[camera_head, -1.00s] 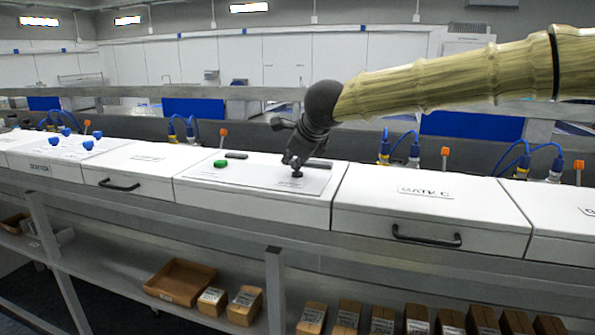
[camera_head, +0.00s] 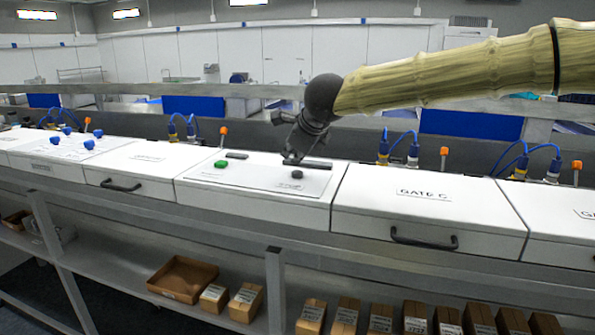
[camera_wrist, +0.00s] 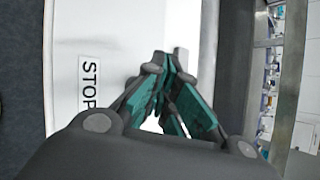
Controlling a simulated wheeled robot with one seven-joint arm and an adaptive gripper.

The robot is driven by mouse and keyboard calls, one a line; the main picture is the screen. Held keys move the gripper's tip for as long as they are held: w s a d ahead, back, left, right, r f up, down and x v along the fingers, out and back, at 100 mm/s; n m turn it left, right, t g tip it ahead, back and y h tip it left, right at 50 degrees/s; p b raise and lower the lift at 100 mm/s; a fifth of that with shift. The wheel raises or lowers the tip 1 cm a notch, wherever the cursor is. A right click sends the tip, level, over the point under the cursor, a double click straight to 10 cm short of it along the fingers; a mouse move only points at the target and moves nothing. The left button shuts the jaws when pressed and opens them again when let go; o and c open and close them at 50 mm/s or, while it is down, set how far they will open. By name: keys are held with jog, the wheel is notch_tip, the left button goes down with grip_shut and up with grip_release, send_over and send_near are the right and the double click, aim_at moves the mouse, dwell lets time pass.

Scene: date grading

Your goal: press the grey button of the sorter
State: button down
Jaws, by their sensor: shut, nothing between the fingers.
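The grey button (camera_head: 297,174) is a dark, low round knob on the right part of the white control panel (camera_head: 255,183). My gripper (camera_head: 291,160) is shut and empty, its tip just above and slightly left of the button in the head view. A small gap shows between tip and button there. In the wrist view my closed fingers (camera_wrist: 164,62) point at the pale panel beside a label (camera_wrist: 90,85) that reads "STOP", its last letter partly hidden. The button cannot be made out in that view.
A green button (camera_head: 221,164) sits on the same panel's left part. The GATE C box (camera_head: 424,193) with a black handle stands to the right. Blue hoses and orange-capped fittings (camera_head: 444,151) rise behind. Cartons (camera_head: 245,303) fill the lower shelf.

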aim_at(293, 172)
jog(key=shift+r+p, duration=2.35)
jog(key=shift+r, duration=0.1)
